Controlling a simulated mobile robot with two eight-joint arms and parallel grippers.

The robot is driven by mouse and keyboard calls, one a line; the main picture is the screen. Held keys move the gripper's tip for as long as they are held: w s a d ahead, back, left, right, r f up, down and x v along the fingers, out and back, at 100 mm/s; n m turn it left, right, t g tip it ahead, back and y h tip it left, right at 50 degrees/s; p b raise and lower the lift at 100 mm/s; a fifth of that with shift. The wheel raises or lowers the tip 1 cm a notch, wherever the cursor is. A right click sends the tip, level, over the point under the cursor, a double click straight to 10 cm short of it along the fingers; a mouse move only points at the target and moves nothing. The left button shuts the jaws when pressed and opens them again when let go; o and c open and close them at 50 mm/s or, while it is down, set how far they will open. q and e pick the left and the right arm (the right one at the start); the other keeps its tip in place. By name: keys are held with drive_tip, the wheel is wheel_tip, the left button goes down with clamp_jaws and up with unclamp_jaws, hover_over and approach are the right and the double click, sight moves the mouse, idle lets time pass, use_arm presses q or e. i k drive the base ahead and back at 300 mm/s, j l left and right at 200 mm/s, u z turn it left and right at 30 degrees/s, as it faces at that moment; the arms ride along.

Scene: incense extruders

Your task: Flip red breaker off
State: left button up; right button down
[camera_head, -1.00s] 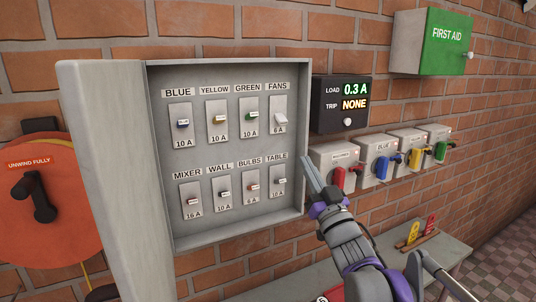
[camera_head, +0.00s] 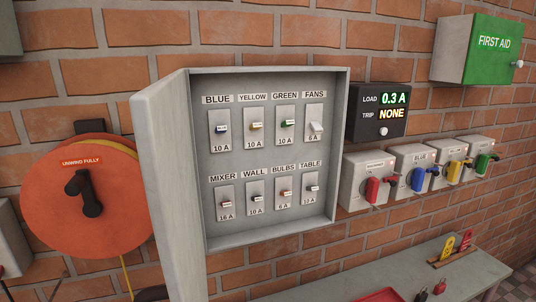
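An open grey breaker panel (camera_head: 342,150) hangs on the brick wall with two rows of breakers. The top row is labelled BLUE, YELLOW, GREEN and FANS; the bottom row MIXER, WALL, BULBS and TABLE. The FANS breaker (camera_head: 316,126) has a larger white toggle that sits differently from the others. The exact position of the small toggles is hard to tell. Neither of my grippers is in view.
A display (camera_head: 377,113) reads load 0.3 A, trip NONE. Wall sockets with a red plug (camera_head: 372,190), a blue plug (camera_head: 418,179), a yellow plug and a green plug are right of the panel. An orange cable reel (camera_head: 120,220) hangs left. A table (camera_head: 470,268) stands below.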

sight(226, 203)
drive_tip(key=i+l, duration=0.1)
drive_tip(key=l, duration=0.2)
drive_tip(key=i+l, duration=0.1)
drive_tip(key=l, duration=0.2)
drive_tip(key=i+l, duration=0.1)
drive_tip(key=l, duration=0.15)
drive_tip(key=i+l+u, duration=0.2)
drive_tip(key=l, duration=0.1)
